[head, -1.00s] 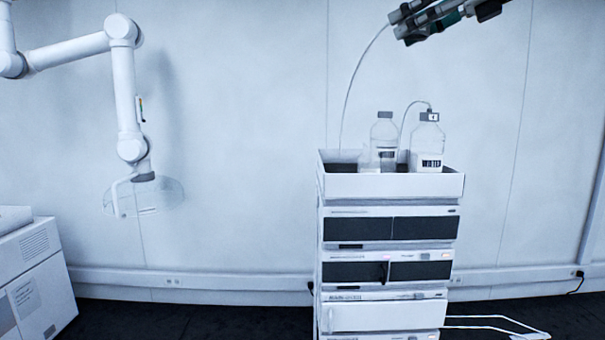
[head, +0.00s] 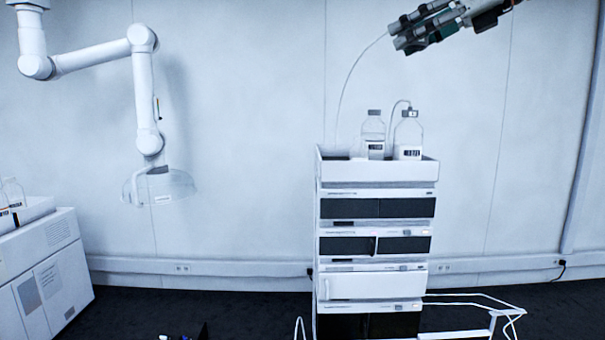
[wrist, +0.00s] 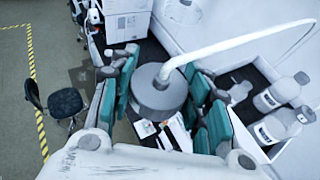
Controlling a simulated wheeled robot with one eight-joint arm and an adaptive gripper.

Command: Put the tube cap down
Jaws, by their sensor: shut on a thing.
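My gripper (head: 425,28) is high at the upper right in the head view, above the stack's top tray. In the wrist view, my gripper (wrist: 160,100) has its green-padded fingers on both sides of a round grey tube cap (wrist: 158,92), shut on it. A white tube (wrist: 235,45) runs from the cap's top to the right. In the head view the thin tube (head: 350,83) hangs from the gripper down to the tray (head: 378,171); the cap itself is not clear there.
Two clear bottles, a left one (head: 373,130) and a right one (head: 408,135), stand in the tray on the instrument stack (head: 375,283). A white jointed lab arm (head: 148,90) hangs at left. A chair (wrist: 60,100) stands on the floor in the wrist view.

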